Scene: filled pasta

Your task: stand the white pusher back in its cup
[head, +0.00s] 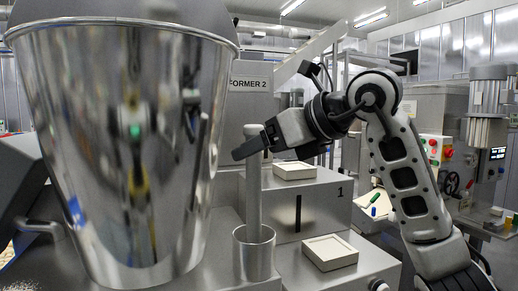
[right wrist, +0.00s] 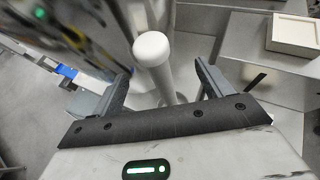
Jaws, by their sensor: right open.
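The white pusher (head: 254,190) stands about upright in the head view, its lower end inside the small metal cup (head: 254,262). In the right wrist view its rounded white top (right wrist: 152,48) and shaft show between the fingers. My right gripper (head: 248,150) is at the upper part of the pusher, just below its top. Its two dark fingers (right wrist: 160,82) are apart on either side of the shaft, with gaps showing. The bottom of the pusher is hidden by the cup wall. My left gripper is not in view.
A large shiny metal hopper (head: 115,130) fills the left, close beside the pusher and cup. Shallow cream trays lie on the steel steps at right, one lower (head: 330,252) and one higher (head: 294,170).

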